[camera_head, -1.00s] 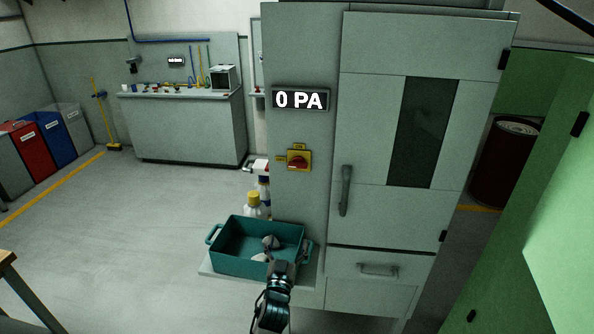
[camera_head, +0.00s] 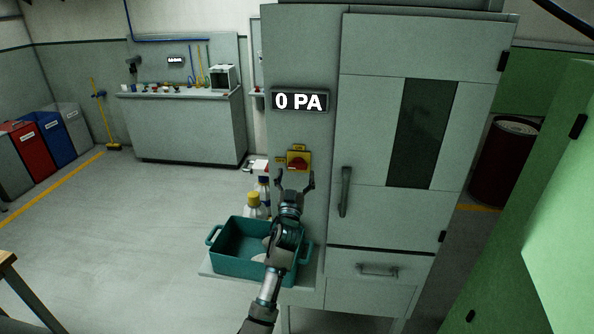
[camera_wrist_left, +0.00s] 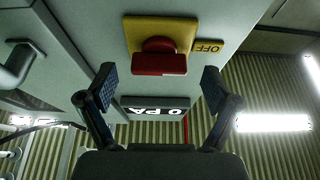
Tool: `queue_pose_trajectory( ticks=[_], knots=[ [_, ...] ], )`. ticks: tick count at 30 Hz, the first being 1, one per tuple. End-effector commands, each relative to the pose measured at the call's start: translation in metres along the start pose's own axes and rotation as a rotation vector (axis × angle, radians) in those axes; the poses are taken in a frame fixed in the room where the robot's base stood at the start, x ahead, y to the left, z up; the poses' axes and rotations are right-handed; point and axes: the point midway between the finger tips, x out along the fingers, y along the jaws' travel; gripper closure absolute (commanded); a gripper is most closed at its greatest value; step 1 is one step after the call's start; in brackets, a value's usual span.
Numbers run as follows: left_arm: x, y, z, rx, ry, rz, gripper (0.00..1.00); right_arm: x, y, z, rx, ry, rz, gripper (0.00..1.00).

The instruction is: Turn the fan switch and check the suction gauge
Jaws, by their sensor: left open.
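The fan switch (camera_head: 299,161) is a red knob on a yellow plate on the grey cabinet's front. In the left wrist view the red knob (camera_wrist_left: 159,58) shows ahead of the fingers, its bar lying across the picture, with an OFF label (camera_wrist_left: 208,47) beside the plate. The suction gauge (camera_head: 300,101) above the switch reads 0 PA. My left gripper (camera_head: 296,180) is open and empty, just below the switch in the head view. Its fingers (camera_wrist_left: 156,88) are spread apart, not touching the knob. My right gripper is not in view.
A teal bin (camera_head: 228,262) stands on a shelf below the switch, partly hidden by my left arm. Bottles (camera_head: 254,206) stand behind it. A door handle (camera_head: 345,192) is to the right of the switch. Open floor lies to the left.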

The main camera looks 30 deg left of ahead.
Motion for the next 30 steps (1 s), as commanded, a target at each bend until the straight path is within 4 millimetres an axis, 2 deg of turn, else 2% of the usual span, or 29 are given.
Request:
queue_pose_trajectory(
  ticks=[6,11,15,17,21,23,30],
  knots=[
    [0.019,0.000,0.000,-0.001,0.000,0.001,0.10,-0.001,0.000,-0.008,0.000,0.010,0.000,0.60],
    [0.021,0.000,0.001,0.000,-0.001,0.001,0.10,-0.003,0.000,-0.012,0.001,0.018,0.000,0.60],
    [0.021,0.000,0.001,0.000,-0.001,0.001,0.10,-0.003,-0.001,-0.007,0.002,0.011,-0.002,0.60],
    [0.021,0.000,0.001,0.000,-0.001,0.001,0.23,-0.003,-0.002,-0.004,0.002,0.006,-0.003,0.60],
    [0.021,0.000,0.001,0.000,-0.001,0.000,0.58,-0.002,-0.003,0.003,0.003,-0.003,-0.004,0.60],
    [0.021,0.000,0.001,-0.001,-0.001,0.000,0.70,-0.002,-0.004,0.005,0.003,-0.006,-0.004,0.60],
    [0.021,0.000,0.000,0.011,-0.001,0.005,0.70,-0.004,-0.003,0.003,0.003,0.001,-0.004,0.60]
  ],
)
